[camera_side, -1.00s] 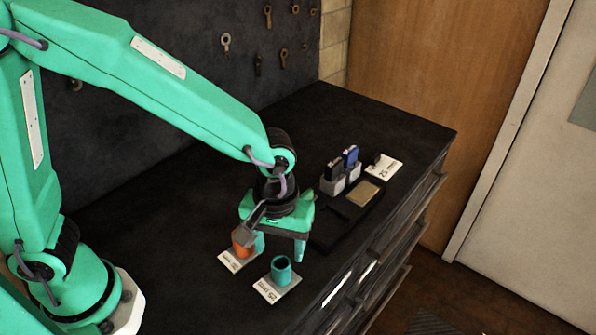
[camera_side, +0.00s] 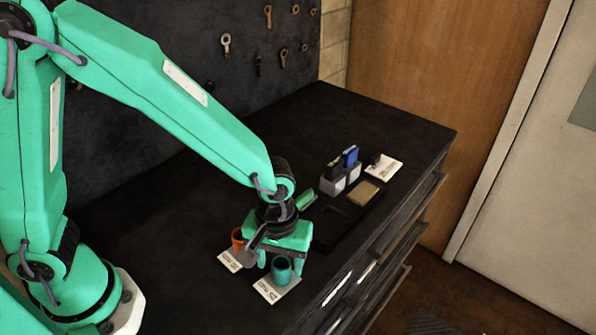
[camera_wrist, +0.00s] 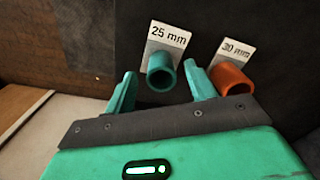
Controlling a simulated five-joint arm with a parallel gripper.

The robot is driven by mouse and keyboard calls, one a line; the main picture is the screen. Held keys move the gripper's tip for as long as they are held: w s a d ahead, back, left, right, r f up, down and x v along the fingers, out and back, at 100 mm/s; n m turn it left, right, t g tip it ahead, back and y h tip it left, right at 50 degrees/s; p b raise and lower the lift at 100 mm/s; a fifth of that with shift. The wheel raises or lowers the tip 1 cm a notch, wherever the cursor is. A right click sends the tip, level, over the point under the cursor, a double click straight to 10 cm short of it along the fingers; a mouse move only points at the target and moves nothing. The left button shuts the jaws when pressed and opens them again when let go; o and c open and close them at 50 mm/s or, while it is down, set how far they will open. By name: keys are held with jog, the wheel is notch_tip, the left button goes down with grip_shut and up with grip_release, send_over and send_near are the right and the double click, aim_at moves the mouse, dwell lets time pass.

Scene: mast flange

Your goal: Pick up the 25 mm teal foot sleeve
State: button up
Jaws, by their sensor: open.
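The teal foot sleeve (camera_side: 281,270) stands upright on a white card on the black bench top. In the wrist view the teal sleeve (camera_wrist: 160,72) sits by a card (camera_wrist: 166,38) that reads "25 mm". My gripper (camera_side: 278,260) is open, just above and behind the sleeve in the side view. In the wrist view my gripper (camera_wrist: 160,88) shows its two teal fingers apart, one on each side of the sleeve, with no contact visible. Whether the fingertips are down at the sleeve's height is hard to tell.
An orange sleeve (camera_wrist: 231,79) stands close beside, by a "30 mm" card (camera_wrist: 235,48); it also shows in the side view (camera_side: 237,238). Behind are grey holders with a blue piece (camera_side: 350,156) and a dark tray (camera_side: 335,222). The bench behind the arm is clear.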

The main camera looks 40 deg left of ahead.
aim_at(277, 276)
jog(key=shift+f, duration=1.5)
grip_shut()
